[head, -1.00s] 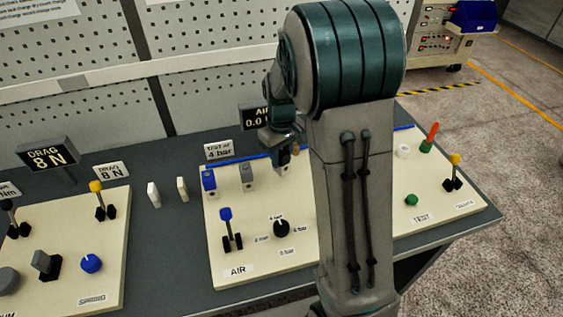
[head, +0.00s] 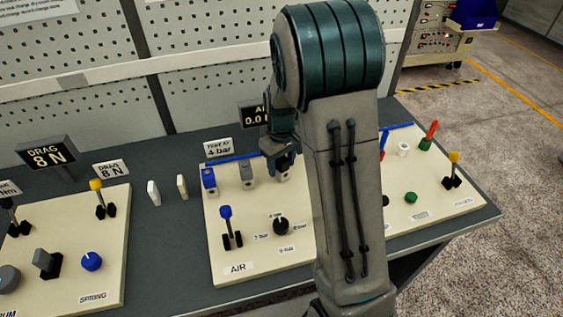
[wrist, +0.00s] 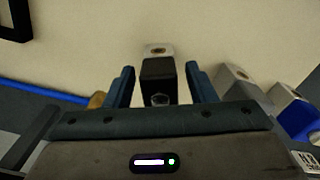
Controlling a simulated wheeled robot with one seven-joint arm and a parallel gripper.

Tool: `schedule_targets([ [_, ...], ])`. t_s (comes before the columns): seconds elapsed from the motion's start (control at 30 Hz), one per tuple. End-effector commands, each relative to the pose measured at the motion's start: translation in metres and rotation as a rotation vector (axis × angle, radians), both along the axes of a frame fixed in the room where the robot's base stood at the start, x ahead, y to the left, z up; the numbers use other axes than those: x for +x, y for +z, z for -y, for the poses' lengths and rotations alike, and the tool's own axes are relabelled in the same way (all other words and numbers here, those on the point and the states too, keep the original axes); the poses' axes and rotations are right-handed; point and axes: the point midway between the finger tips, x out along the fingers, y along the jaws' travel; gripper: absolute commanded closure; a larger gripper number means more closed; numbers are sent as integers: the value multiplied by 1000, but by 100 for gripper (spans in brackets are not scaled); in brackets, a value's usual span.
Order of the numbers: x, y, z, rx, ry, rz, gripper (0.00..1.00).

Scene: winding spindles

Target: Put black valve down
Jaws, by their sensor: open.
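The black valve (wrist: 158,78) is a black block with a pale grey end in the wrist view. It sits between the two fingers of my gripper (wrist: 161,87), with a visible gap on each side. My gripper is open. In the head view my gripper (head: 283,160) is low over the right end of the valve row on the AIR panel (head: 265,258). There it hides most of the black valve; only a grey metal part (head: 285,176) shows below it.
A grey valve (head: 247,174) and a blue valve (head: 209,180) stand to the left on the same panel. In front are a blue-knobbed lever (head: 226,213) and a black dial (head: 281,226). A blue pipe (wrist: 50,95) runs behind the row.

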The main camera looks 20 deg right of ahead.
Motion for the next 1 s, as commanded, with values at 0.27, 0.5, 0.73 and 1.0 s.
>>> schedule_targets([
  [0.27,1,30,0,0,1,5,49],
  [0.5,1,84,0,0,1,5,49],
  [0.73,0,116,0,1,-1,2,49],
  [1.0,-28,138,-2,14,-48,36,49],
])
